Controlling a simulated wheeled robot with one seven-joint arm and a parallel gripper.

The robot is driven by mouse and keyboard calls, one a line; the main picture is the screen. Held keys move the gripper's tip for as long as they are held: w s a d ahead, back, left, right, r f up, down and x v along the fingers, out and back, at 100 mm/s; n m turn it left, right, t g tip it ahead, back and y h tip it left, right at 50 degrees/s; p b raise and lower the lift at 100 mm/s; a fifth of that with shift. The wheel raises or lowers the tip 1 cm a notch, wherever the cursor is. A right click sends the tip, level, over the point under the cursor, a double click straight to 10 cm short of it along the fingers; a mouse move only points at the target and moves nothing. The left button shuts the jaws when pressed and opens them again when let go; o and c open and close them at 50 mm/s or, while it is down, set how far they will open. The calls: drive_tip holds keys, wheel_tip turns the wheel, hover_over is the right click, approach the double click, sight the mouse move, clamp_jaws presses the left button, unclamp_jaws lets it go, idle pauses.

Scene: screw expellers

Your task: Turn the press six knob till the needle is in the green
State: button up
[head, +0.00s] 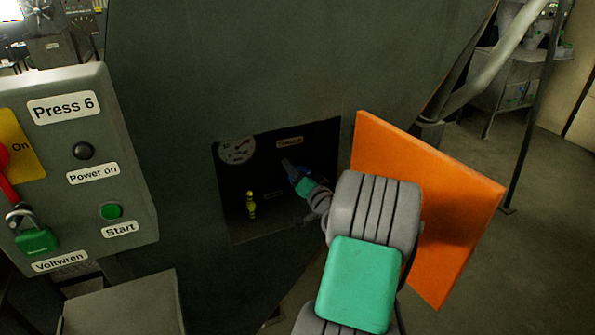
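The gauge's needle and coloured zones are too small to read. My gripper (290,167) reaches into the recess from the right, below a small white label (290,141). The knob cannot be made out apart from my gripper, which covers that area. Whether the fingers are open or shut, or touch anything, cannot be seen.
An orange door (440,190) stands open right of the recess, close beside my arm. A yellow fitting (251,205) is low in the recess. A grey Press 6 control box (130,190), with a green padlock (36,241), is at left. Floor shows at right.

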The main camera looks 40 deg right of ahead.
drive_tip(key=o, duration=1.4)
drive_tip(key=b+v, duration=0.1)
drive_tip(key=v, duration=0.6)
drive_tip(key=shift+s+a+b, duration=0.2)
drive_tip(key=shift+s+b, duration=0.2)
